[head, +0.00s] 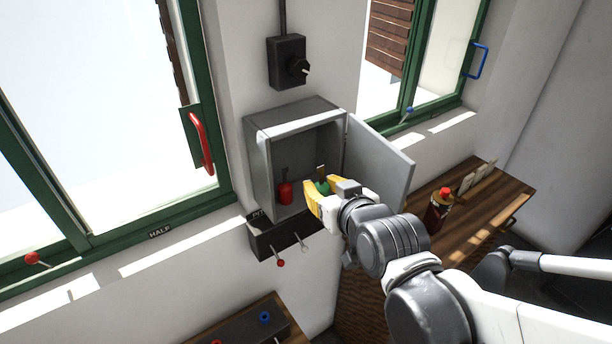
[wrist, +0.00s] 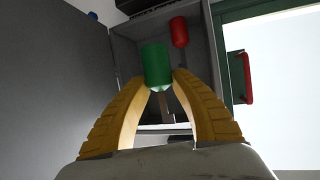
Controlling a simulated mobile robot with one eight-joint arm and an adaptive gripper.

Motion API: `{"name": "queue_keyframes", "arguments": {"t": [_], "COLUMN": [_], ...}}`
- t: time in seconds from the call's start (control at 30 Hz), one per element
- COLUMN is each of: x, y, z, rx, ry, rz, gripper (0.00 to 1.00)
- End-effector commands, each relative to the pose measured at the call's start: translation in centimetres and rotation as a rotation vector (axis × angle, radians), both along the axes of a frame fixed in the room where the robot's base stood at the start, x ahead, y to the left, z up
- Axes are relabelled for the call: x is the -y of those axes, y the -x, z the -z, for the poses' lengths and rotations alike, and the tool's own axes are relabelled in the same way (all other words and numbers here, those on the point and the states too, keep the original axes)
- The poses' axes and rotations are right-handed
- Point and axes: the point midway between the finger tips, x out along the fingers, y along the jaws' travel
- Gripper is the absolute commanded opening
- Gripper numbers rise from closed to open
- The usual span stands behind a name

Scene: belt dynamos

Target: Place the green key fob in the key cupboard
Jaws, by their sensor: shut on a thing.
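The key cupboard (head: 259,165) is a grey box on the wall with its door (head: 385,160) swung open to the right. My gripper (head: 318,196) has yellow fingers and is at the cupboard's opening. It is shut on the green key fob (head: 322,187). In the wrist view the green fob (wrist: 157,66) shows between the fingertips (wrist: 161,82), with a metal key part below it. The fob appears at or just within the opening; its exact depth is hard to tell. A red fob (head: 285,193) is inside the cupboard at the left, and it also shows in the wrist view (wrist: 179,32).
A dark box (head: 275,238) with small levers sits under the cupboard. A black switch (head: 288,62) is above. A window with a red handle (head: 201,140) is at the left.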

Motion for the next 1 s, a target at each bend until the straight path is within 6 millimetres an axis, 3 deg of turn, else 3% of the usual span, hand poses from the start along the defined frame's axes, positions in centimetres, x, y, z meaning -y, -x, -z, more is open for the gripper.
{"name": "queue_keyframes", "arguments": {"t": [0.2, 0.5, 1.0], "x": [-1.2, -2.5, -2.5], "y": [-6.1, -12.5, -12.2], "z": [0.0, 0.0, 6.6], "rx": [-0.001, 0.000, 0.000], "ry": [-0.002, -0.001, -0.001], "rz": [0.001, 0.000, 0.000], "gripper": [0.00, 0.00, 0.00]}}
